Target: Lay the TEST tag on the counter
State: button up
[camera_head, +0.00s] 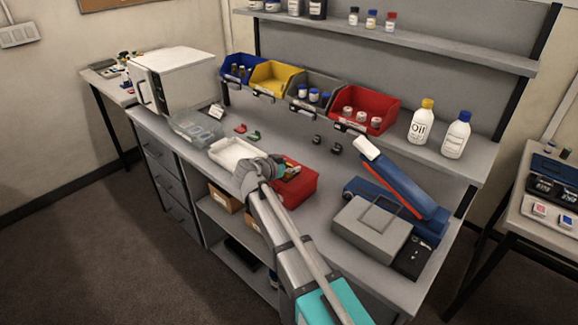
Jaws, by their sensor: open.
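I cannot make out a tag that reads TEST; lettering on the small things is too small to read. A small white card (217,111) stands near the back of the grey counter (325,220), by the clear container. Small red (240,128) and green (254,135) pieces lie near it, and two small black pieces (317,139) lie further right. My gripper (277,166) is over the counter, between the white tray and the red box. It is open; its fingertips are small and partly hidden, and I see nothing held in it.
A white tray (226,148) and a clear container (192,130) are left of my gripper, and a red box (303,188) is close at its right. A grey case (368,233) and a blue device (405,192) fill the right side. Bins (372,122) hang behind.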

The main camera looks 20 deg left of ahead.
jog(key=p+v, duration=0.5)
jog(key=v, duration=0.8)
jog(key=shift+s+r, duration=0.3)
jog(key=shift+a, duration=0.1)
jog(key=shift+w+p, duration=0.1)
jog(key=shift+p, duration=0.25)
jog(key=shift+c, duration=1.3)
jog(key=w+n+g+p, duration=0.1)
jog(key=p, duration=0.1)
jog(key=w+d+r+n+g+p, duration=0.1)
jog(key=w+n+g+p, duration=0.1)
jog(key=p, duration=0.1)
jog(key=w+d+r+n+g+p, duration=0.1)
jog(key=w+n+g+p, duration=0.1)
jog(key=shift+w+p, duration=0.1)
jog(key=shift+p, duration=0.3)
jog(key=w+d+r+n+g+y+p, duration=0.1)
jog(key=w+r+n+g+y+p, duration=0.2)
jog(key=w+r+n+g+p, duration=0.4)
jog(key=n+g+p, duration=0.1)
jog(key=n+p, duration=0.4)
jog(key=n, duration=0.1)
jog(key=shift+y, duration=0.4)
